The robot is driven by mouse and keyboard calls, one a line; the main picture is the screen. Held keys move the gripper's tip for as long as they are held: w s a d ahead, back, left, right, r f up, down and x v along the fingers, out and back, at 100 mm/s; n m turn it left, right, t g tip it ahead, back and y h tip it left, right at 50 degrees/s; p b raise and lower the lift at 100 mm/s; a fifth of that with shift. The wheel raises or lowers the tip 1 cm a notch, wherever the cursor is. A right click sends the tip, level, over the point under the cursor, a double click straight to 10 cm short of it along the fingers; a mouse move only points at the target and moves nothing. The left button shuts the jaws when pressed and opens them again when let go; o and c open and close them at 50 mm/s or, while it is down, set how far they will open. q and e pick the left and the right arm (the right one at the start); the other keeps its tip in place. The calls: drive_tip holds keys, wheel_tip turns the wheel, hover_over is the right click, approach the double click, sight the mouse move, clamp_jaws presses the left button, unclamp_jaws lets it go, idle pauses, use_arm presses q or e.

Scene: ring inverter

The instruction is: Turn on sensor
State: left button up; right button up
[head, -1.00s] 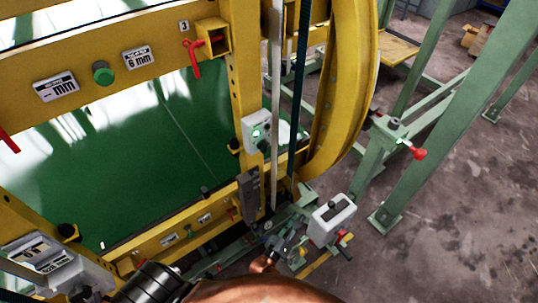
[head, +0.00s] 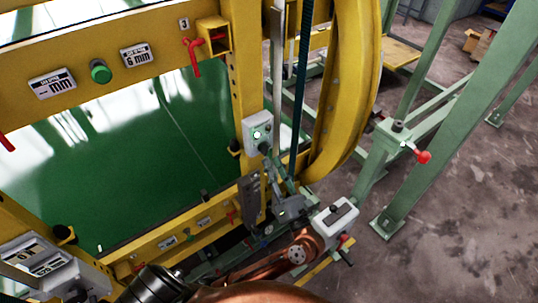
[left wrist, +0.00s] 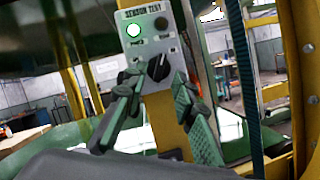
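The grey sensor test box (head: 254,124) is mounted on the yellow frame post in the head view, with a lit lamp. In the left wrist view, the panel (left wrist: 151,27) reads "SENSOR TEST". Its lamp (left wrist: 134,31) glows greenish white, and a black rotary knob (left wrist: 158,67) sits below. My left gripper (left wrist: 157,86) is open, with one finger on each side of the knob's lower area. I cannot tell whether either finger touches it. In the head view, my left gripper (head: 270,164) points up at the box from below. My right gripper is not in view.
A yellow curved ring (head: 348,85) and dark vertical belt (head: 302,80) stand right of the box. A white switch box (head: 336,215) is near my forearm. Green posts (head: 440,140) and a red-handled lever (head: 422,157) stand farther right. A green panel (head: 140,160) lies left.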

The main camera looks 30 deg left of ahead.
sight(265, 148)
use_arm(q)
drive_tip(key=x, duration=0.3)
drive_tip(key=shift+w+a+r, duration=0.1)
drive_tip(key=shift+w+a, duration=0.05)
drive_tip(key=shift+a, duration=0.05)
drive_tip(key=shift+c, duration=0.5)
clamp_jaws()
